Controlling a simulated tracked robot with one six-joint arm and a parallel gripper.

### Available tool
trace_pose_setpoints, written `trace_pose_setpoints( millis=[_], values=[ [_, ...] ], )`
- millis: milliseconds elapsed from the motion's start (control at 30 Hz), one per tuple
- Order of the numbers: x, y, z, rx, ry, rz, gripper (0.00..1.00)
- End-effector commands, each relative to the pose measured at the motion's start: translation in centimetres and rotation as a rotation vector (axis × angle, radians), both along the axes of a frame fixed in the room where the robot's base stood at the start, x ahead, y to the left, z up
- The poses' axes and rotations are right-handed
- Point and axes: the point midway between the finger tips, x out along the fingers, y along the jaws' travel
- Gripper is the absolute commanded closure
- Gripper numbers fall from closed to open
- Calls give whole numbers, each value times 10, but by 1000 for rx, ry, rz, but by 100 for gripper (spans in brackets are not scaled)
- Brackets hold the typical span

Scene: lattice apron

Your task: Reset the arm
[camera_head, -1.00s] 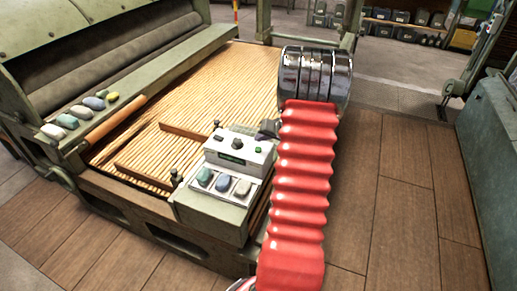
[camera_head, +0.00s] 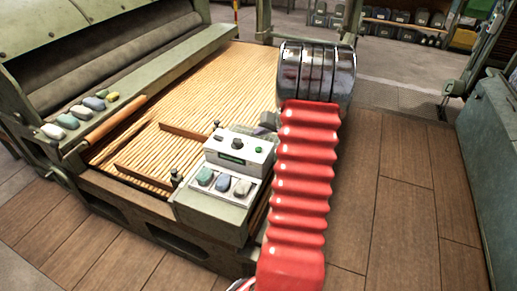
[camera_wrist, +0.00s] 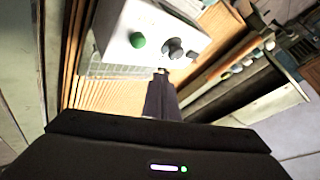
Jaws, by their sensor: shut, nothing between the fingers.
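My arm, with a red ribbed sleeve (camera_head: 300,180) and a shiny metal joint (camera_head: 316,75), rises over the right side of the machine in the head view. My gripper (camera_wrist: 161,74) is shut and empty in the wrist view, its dark fingers together. It points towards a white control box (camera_wrist: 145,30) with a green button and dark knobs. I cannot tell the gap between the fingertips and the box. In the head view the gripper is mostly hidden behind my arm.
The control box (camera_head: 238,150) stands at the corner of a slatted wooden bed (camera_head: 215,90). Several coloured stones lie on the left ledge (camera_head: 150,75), and several on a panel (camera_head: 222,184) below the box. The plank floor (camera_head: 400,190) at right is clear, up to a grey-green cabinet (camera_head: 490,160).

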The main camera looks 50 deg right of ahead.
Motion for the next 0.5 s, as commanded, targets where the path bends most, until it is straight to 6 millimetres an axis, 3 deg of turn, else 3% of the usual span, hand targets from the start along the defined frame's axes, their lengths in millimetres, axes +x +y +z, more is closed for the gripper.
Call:
trace_pose_setpoints(
  millis=[500],
  values=[
    [0,0,0,22,-4,-20,100]
  ],
)
